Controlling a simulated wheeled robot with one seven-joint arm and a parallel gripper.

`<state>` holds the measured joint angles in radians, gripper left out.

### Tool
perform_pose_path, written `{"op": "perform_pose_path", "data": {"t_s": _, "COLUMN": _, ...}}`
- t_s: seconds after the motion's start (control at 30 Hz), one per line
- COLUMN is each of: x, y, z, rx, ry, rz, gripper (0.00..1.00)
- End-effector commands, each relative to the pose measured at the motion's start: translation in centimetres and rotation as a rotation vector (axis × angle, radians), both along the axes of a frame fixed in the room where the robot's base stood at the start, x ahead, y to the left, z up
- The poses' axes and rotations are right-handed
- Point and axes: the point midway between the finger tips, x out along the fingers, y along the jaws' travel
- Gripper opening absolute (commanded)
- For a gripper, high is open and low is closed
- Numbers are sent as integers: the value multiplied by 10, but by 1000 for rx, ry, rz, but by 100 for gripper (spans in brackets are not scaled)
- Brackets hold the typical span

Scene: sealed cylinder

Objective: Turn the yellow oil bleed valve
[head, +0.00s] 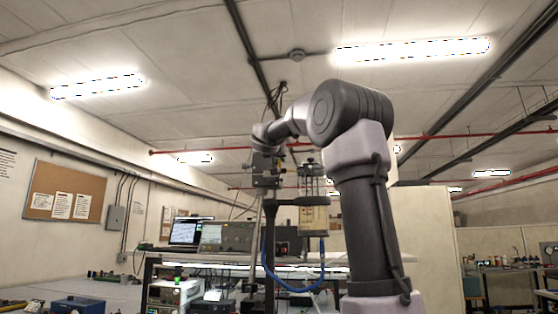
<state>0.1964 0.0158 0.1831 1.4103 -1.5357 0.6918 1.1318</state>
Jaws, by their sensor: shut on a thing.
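A clear upright cylinder (313,208) with pale yellowish contents stands right of the picture's middle, held by a dark bracket (288,201). A blue hose (290,289) loops below it. My gripper (267,182) is small and dark at the end of my arm, just left of the cylinder's top and above the bracket. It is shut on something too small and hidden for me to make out. I cannot pick out the yellow oil bleed valve against the dark parts around the gripper.
A laptop (186,231) and a bench instrument (226,237) stand on the shelf at left of the cylinder. More instruments (174,292) sit below. A pale partition (425,240) stands behind my arm at right. A workbench with tools runs along the left wall.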

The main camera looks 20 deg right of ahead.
Motion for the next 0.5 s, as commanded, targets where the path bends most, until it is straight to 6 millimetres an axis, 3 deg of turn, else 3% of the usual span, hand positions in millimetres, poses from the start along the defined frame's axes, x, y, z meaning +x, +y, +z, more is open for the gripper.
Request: {"op": "perform_pose_path", "data": {"t_s": 0.5, "x": 6, "y": 9, "z": -2, "rx": -178, "ry": 123, "rz": 1, "gripper": 0}}
